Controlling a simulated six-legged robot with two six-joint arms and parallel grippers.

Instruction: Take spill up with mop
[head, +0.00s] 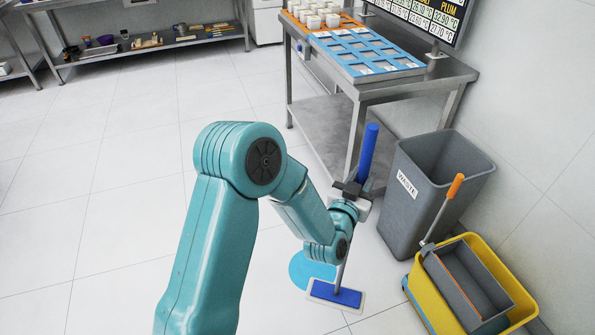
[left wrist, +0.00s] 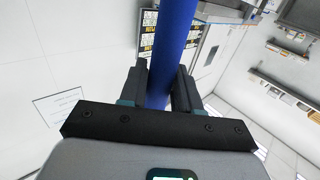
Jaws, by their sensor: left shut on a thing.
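The mop has a thick blue handle grip (head: 368,152), a thin grey shaft and a flat white head with a blue pad (head: 336,294). In the left wrist view the blue handle (left wrist: 173,48) runs up between the two dark fingers. The spill is a round light-blue patch (head: 303,268) on the floor. The mop head appears at the spill's lower right edge; whether it touches the floor I cannot tell. My arm hides part of the spill. My right gripper is out of view.
A grey waste bin (head: 408,205) and a yellow mop bucket (head: 424,300) with a grey wringer and orange-tipped lever stand close on the right. A steel table (head: 390,90) with blue and orange trays stands behind. The floor at left is clear.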

